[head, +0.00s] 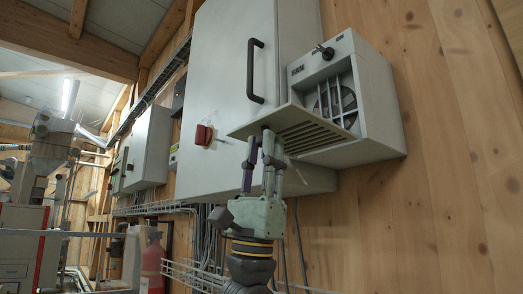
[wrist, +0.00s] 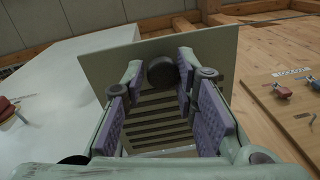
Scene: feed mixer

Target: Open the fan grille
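The fan grille (head: 296,131) is a slatted grey flap on the front of the FAN box (head: 376,96). It is swung down from the box and stands out nearly level, so the round fan (head: 335,102) shows behind it. The wrist view shows the underside of the grille (wrist: 215,50), with its slats and a dark round knob (wrist: 162,71). My gripper (head: 261,135) reaches up from below at the outer edge of the grille.
A large grey cabinet (head: 233,60) with a black handle (head: 255,71) and a red switch (head: 203,135) is just left of the fan box. A black knob (head: 324,51) sits on the box's upper face.

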